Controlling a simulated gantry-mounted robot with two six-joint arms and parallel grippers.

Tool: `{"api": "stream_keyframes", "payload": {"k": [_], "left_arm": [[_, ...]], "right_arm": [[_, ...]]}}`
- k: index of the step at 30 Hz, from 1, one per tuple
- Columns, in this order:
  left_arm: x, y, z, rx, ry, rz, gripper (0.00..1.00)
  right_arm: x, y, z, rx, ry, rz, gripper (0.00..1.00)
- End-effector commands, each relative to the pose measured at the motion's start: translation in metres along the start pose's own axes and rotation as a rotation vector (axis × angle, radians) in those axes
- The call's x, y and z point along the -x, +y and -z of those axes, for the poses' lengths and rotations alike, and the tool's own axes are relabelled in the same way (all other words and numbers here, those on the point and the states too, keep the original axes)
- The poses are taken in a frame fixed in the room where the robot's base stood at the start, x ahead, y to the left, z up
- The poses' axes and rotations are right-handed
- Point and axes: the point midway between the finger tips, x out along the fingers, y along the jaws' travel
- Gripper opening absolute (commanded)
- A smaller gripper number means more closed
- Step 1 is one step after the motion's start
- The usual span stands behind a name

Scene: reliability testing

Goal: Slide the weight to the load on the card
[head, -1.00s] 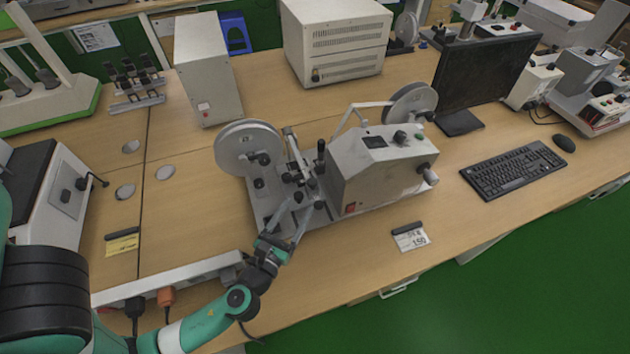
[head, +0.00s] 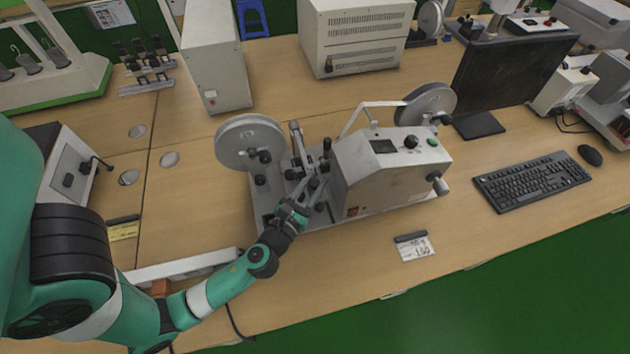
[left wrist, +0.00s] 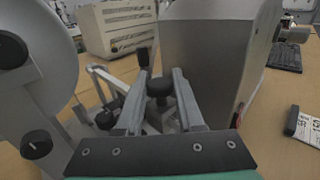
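A bench machine (head: 385,170) with a grey reel (head: 250,142) stands mid-table, with a lever mechanism between reel and housing. The card (head: 414,248) lies on the table in front of it; its load reads like 150, though the print is small. My left gripper (head: 318,183) reaches into the mechanism. In the left wrist view its two fingers (left wrist: 160,78) are apart, with a dark round knob-like part (left wrist: 159,89) between or just beyond them. I cannot tell whether this is the weight, or whether the fingers touch it. My right gripper is not in view.
The housing (left wrist: 205,60) stands close right of the fingers and the reel (left wrist: 45,60) close left. A keyboard (head: 532,180) and monitor (head: 510,68) are at the right. A second, yellowish card (head: 123,230) lies at the left. The table front is mostly clear.

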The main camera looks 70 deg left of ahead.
Motion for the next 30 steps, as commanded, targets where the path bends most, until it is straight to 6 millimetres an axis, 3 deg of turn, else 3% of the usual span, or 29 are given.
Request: {"api": "stream_keyframes", "payload": {"k": [1,5,30], "left_arm": [[0.0000,-0.0002,-0.0001,0.000,0.000,0.001,0.22],[0.0000,-0.0002,-0.0001,0.000,0.000,0.001,0.00],[0.0000,-0.0002,-0.0001,0.000,0.000,0.001,0.00]], "right_arm": [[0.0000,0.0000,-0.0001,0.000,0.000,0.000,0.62],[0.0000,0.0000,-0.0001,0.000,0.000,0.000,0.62],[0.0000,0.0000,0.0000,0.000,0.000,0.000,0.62]]}}
